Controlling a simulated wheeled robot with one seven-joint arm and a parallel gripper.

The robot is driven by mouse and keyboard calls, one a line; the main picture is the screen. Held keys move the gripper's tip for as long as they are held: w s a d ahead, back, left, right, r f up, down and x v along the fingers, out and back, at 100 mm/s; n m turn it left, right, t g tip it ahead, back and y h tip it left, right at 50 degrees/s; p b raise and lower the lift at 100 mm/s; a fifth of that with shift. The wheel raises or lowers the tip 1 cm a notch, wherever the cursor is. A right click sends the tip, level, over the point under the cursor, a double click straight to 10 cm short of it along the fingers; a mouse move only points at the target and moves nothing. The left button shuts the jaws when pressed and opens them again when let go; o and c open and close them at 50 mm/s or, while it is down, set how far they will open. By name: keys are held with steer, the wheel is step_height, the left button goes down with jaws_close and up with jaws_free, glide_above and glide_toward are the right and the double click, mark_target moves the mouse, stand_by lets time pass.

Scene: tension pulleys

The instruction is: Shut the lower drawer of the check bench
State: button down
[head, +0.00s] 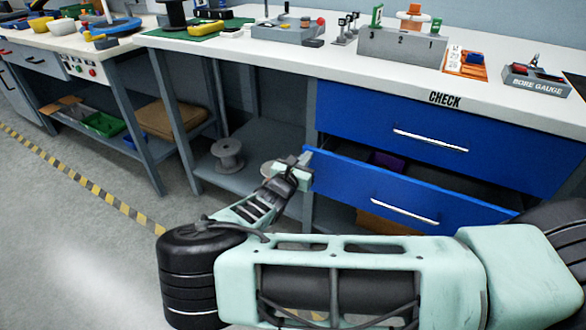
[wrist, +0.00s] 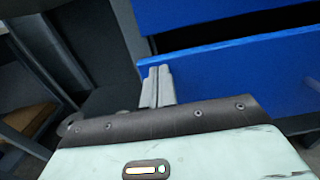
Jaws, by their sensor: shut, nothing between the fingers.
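The check bench (head: 480,98) has two blue drawers under its white top. The upper drawer (head: 345,112) is shut. The lower drawer (head: 345,180) stands open, pulled out toward me, with a purple item inside. Its front also fills the right of the wrist view (wrist: 240,75). My gripper (head: 300,162) is shut and empty, at the left end of the lower drawer's front. In the wrist view the closed fingers (wrist: 157,86) are at that front's left edge; I cannot tell whether they touch it. My arm hides part of the floor and the drawer's lower right side.
Spools (head: 228,154) stand on the bench's lower shelf left of the drawers. A numbered grey block (head: 400,46), an orange tray (head: 466,62) and a bore gauge box (head: 536,80) are on the bench top. The floor (head: 80,215) at left is clear, with a striped line.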

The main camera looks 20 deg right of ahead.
steer(key=x, duration=0.8)
steer(key=shift+w+d, duration=0.1)
steer(key=shift+w, duration=0.1)
steer(key=shift+w+d+r, duration=0.15)
steer(key=shift+d, duration=0.05)
steer(key=shift+p, duration=0.3)
